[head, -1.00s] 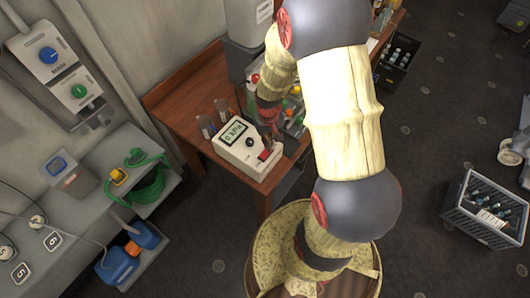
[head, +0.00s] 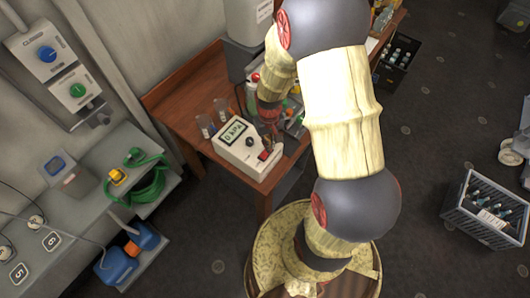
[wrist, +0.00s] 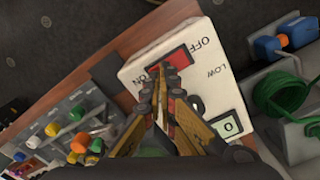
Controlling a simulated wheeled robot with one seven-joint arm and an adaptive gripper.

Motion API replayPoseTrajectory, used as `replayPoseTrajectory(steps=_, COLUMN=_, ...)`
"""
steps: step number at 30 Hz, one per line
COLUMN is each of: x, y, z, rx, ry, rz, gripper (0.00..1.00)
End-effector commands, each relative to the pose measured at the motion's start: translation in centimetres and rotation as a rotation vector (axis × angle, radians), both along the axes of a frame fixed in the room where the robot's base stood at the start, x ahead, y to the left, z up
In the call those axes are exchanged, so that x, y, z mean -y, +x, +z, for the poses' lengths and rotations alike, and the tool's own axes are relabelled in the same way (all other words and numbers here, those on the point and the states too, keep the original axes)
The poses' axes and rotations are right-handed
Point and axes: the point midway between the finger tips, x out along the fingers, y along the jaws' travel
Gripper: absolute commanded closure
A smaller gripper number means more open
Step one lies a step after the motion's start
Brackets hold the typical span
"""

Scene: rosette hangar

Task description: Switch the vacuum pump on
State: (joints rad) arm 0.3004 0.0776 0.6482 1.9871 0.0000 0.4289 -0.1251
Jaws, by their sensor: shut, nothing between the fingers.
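The vacuum pump (head: 236,158) is a white box with a display reading 0 kPa, standing on the brown table. It also shows in the wrist view (wrist: 140,72), with a black knob by the word LOW. Its red rocker switch (wrist: 181,53) lies between the words OFF and ON; it shows small in the head view (head: 265,155). My gripper (wrist: 165,70) is shut and empty, its fingertips at the ON side of the switch and covering part of it. I cannot tell whether they touch it. In the head view my arm hides part of the table beyond the pump.
Two clear beakers (head: 213,117) stand behind the pump. A grey panel with coloured knobs (wrist: 75,130) is close beside it. A green coiled hose (head: 150,182) and a blue connector (head: 118,264) lie on the grey bench at left. A bottle crate (head: 484,216) stands on the floor at right.

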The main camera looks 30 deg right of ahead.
Motion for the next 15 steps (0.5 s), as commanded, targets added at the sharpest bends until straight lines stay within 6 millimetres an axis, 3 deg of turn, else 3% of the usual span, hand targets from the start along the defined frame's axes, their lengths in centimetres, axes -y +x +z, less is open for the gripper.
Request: replayPoseTrajectory(steps=15, x=0.0, y=0.0, z=-0.76, rx=0.0, ry=0.0, rz=0.0, gripper=1.0)
